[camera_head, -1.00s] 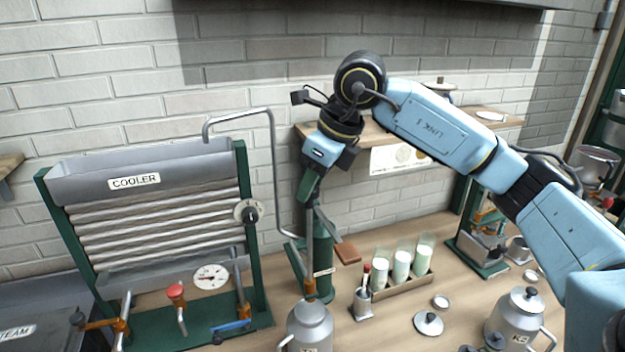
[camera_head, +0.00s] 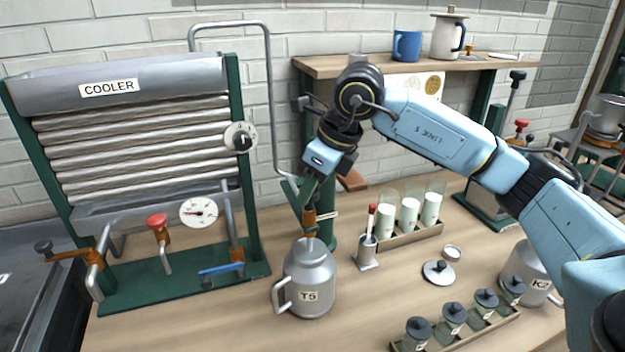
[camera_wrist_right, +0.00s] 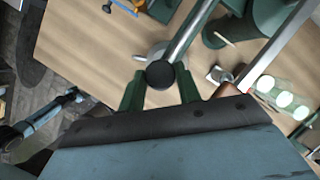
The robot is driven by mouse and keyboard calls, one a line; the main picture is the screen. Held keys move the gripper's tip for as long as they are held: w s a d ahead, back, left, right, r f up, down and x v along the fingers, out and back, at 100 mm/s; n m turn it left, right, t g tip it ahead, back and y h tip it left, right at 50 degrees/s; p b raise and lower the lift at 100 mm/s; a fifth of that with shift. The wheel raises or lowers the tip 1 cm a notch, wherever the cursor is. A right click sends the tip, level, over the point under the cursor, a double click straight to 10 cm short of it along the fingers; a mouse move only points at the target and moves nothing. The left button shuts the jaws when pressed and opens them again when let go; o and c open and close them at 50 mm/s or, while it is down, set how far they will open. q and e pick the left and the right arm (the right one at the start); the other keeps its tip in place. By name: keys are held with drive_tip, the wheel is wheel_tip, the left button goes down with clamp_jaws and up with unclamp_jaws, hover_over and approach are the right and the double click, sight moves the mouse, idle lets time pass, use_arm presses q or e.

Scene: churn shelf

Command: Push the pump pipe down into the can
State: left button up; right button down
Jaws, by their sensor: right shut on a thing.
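The grey metal can (camera_head: 312,283) labelled T5 stands upright on the bench, its handle to the left. The pump pipe (camera_head: 310,222) stands over the can, with an orange-brown fitting just above the can's mouth. Its lower end is hidden in the neck. My right gripper (camera_head: 307,200) is shut on the pipe's upper part, a short way above the can. In the right wrist view, the green fingers (camera_wrist_right: 160,90) flank the pipe's round black top (camera_wrist_right: 160,74), and part of the can (camera_wrist_right: 150,55) shows beyond it. My left gripper is not in view.
The cooler (camera_head: 140,130) stands at left, with its valves and gauge in front. A green post rises close behind the can. A rack (camera_head: 402,236) of milk glasses, a loose lid (camera_head: 438,271) and a tray (camera_head: 465,335) of small jars are at right.

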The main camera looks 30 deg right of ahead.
drive_tip(key=shift+f, duration=0.45)
drive_tip(key=c, duration=1)
unclamp_jaws()
drive_tip(key=v, duration=1.3)
drive_tip(key=shift+r, duration=0.25)
